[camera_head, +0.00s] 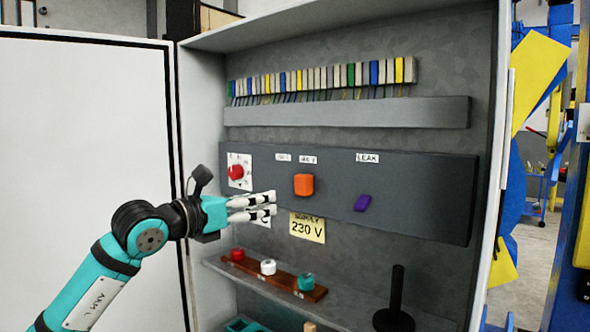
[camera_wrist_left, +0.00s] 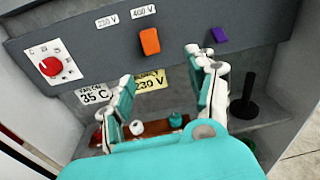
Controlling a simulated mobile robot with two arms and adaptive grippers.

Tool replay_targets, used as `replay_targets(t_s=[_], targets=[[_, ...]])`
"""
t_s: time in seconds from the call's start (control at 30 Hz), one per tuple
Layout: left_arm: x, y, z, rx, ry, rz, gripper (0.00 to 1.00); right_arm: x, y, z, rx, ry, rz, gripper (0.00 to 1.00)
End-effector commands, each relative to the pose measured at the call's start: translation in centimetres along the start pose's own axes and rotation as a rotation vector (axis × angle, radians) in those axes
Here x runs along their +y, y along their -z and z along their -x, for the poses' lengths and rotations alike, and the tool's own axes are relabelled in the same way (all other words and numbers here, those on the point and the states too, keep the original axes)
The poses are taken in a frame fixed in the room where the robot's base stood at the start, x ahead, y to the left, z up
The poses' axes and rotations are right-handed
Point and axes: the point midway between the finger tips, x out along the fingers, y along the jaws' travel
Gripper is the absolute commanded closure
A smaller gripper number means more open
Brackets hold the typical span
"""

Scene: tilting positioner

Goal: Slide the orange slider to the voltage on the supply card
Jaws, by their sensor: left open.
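The orange slider (camera_head: 304,185) sits on the dark grey panel, below the right one of two small white labels. In the left wrist view the orange slider (camera_wrist_left: 150,41) is under the 400 V label (camera_wrist_left: 144,11), with the 230 V label (camera_wrist_left: 107,21) to its left. The yellow supply card (camera_head: 307,228) reads 230 V and sits below the panel; it is partly hidden by a finger in the wrist view. My left gripper (camera_head: 274,203) is open and empty, left of and slightly below the slider, apart from it. My right gripper is not in view.
A red knob (camera_head: 236,172) is at the panel's left, and a purple switch (camera_head: 363,203) under LEAK at its right. Below, a shelf holds a wooden strip with red, white and teal knobs, and a black post (camera_head: 397,295). The cabinet door (camera_head: 85,150) stands open left.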

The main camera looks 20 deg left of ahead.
Motion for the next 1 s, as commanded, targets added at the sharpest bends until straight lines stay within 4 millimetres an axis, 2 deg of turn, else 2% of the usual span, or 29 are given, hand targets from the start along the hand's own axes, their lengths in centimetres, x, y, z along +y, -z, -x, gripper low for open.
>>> replay_targets(t_s=[0.03,0.1,0.27,0.4,0.5,0.8,1.0], targets=[[0.0,-1.3,0.7,-0.012,-0.026,-0.044,0.42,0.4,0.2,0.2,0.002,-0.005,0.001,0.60],[0.1,-2.0,1.0,-0.021,-0.046,-0.071,0.42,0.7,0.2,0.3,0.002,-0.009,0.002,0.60],[0.1,-2.5,-0.6,-0.022,-0.048,-0.073,0.42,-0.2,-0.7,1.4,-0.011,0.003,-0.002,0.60],[0.2,-2.7,-3.3,-0.022,-0.046,-0.070,0.42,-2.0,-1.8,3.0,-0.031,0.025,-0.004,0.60],[0.3,-2.8,-5.5,-0.022,-0.046,-0.071,0.42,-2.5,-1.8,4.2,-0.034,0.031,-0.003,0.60],[0.6,-3.0,-12.0,-0.022,-0.046,-0.071,0.42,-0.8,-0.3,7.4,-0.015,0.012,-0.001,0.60],[0.8,-2.8,-15.0,-0.023,-0.046,-0.071,0.42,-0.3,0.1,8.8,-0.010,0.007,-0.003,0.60]])
